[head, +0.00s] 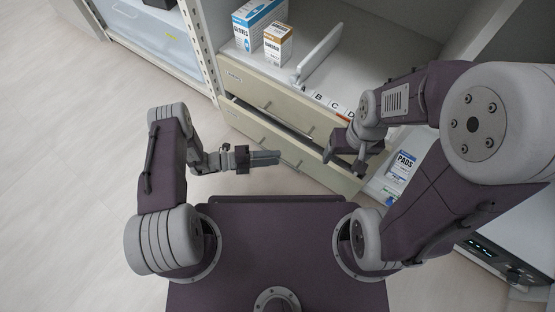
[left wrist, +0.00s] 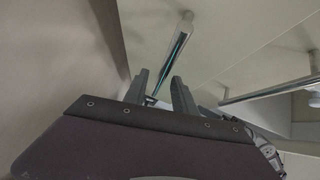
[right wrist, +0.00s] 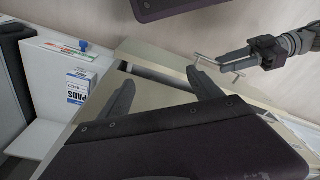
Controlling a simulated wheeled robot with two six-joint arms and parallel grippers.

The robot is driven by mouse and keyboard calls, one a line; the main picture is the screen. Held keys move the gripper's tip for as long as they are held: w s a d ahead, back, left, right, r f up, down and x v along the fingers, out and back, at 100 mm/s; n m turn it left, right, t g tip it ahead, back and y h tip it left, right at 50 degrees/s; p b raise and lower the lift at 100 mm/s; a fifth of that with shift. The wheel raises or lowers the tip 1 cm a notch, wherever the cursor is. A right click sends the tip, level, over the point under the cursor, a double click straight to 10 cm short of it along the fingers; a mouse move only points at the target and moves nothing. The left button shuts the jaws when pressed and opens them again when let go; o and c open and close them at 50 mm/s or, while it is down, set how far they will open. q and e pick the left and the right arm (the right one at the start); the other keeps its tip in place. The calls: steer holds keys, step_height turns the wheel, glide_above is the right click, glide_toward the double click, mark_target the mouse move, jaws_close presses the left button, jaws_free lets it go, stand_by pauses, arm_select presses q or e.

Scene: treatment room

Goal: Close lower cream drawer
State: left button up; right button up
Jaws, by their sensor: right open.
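The lower cream drawer (head: 315,170) stands out below the upper cream drawer (head: 268,96), with a dark gap along its top in the head view. Its bar handle (left wrist: 178,48) shows in the left wrist view and, partly covered, in the right wrist view (right wrist: 204,60). My left gripper (head: 278,157) is in front of the drawer at the handle. Its fingers (left wrist: 160,76) are apart with the bar seen between them; whether they clamp it is unclear. My right gripper (head: 343,160) is open and empty over the drawer's right end; its fingers (right wrist: 158,82) are wide apart.
A blue-white gloves box (head: 258,24), a brown-white box (head: 278,43) and an upright divider (head: 318,55) stand on the surface above the drawers. A pads box (head: 401,168) is right of the drawers. The floor (head: 70,170) at left is clear.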

arm_select(q)
steer(key=shift+w+d+f, duration=0.1)
steer(key=shift+w+d, duration=0.05)
steer(key=shift+d, duration=0.9)
jaws_close()
stand_by(0.6)
